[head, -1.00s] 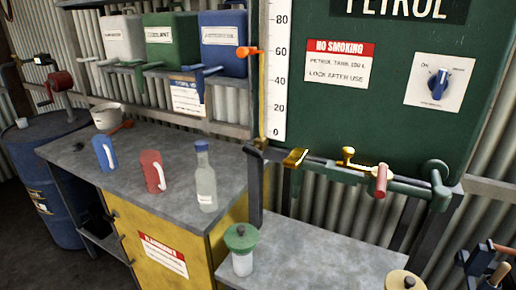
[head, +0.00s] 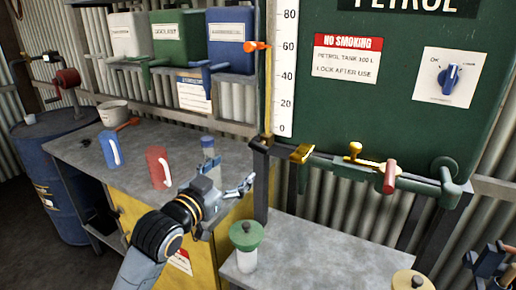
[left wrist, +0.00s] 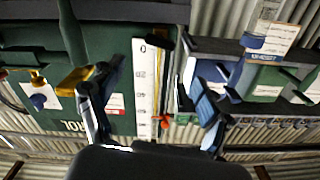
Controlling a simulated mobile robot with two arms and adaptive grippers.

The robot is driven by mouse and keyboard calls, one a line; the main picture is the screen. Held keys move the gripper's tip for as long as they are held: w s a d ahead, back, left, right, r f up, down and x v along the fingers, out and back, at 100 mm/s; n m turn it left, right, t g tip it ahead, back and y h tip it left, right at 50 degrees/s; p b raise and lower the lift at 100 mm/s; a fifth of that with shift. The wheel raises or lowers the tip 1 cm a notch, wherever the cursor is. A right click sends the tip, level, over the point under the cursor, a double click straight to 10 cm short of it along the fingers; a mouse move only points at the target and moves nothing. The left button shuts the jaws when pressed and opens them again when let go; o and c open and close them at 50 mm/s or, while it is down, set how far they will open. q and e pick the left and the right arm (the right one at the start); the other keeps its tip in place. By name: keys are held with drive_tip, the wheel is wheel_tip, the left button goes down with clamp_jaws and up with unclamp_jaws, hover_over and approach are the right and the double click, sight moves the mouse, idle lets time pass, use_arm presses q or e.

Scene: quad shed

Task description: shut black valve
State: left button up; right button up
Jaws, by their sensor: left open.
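My left gripper (head: 241,188) is open and empty, over the bench, below and left of the fitting. In the upside-down left wrist view its fingers (left wrist: 155,78) spread before the gauge (left wrist: 143,90).
Red (head: 158,167) and blue (head: 110,149) jugs stand on the grey bench (head: 75,150). A green-lidded jar (head: 246,245) is on the lower shelf (head: 310,255). Small tanks with taps hang behind.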

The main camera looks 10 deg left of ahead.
sight(257, 149)
use_arm(q)
drive_tip(key=p+x, duration=0.2)
drive_tip(key=x, duration=1)
drive_tip(key=shift+f, duration=0.1)
drive_tip(key=shift+w+d+p, duration=0.2)
drive_tip(key=shift+w+p, duration=0.1)
drive_tip(key=shift+w, duration=0.3)
